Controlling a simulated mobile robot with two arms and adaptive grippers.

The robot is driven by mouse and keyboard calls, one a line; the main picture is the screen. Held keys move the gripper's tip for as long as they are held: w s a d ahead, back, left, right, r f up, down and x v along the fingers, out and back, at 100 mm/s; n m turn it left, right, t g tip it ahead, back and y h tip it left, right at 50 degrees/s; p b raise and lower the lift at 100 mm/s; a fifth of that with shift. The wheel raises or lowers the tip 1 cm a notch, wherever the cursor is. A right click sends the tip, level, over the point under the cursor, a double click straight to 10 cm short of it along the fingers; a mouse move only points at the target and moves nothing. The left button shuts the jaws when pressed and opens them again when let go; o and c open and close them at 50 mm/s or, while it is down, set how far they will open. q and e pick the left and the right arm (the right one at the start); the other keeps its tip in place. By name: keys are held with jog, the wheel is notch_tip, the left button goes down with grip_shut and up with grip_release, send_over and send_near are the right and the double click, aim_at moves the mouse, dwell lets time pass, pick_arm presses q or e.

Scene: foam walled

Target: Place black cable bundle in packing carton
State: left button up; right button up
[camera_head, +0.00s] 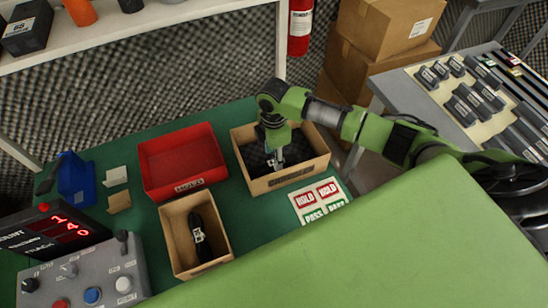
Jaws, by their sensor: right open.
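A black cable bundle (199,234) with a white band or label lies lengthwise in a narrow open cardboard box (226,236) at the front of the green table. A wider open carton (287,179), dark and textured inside like black foam, stands to its upper right. My right gripper (276,163) points down into this wider carton, with its fingers open. The fingertips are small and partly lost against the dark inside, so I cannot tell whether they touch anything there. My left gripper is not in view.
A red tray (147,176) stands left of the wider carton. A HOLD/PASS label sheet (319,199) lies in front of it. A blue holder (75,183), a red counter display and a button panel (84,278) are at the left. Stacked boxes and a grey table are behind.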

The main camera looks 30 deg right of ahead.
notch_tip(320, 180, up, 11)
dwell(0.3)
jog(key=shift+f, duration=0.1)
dwell(0.4)
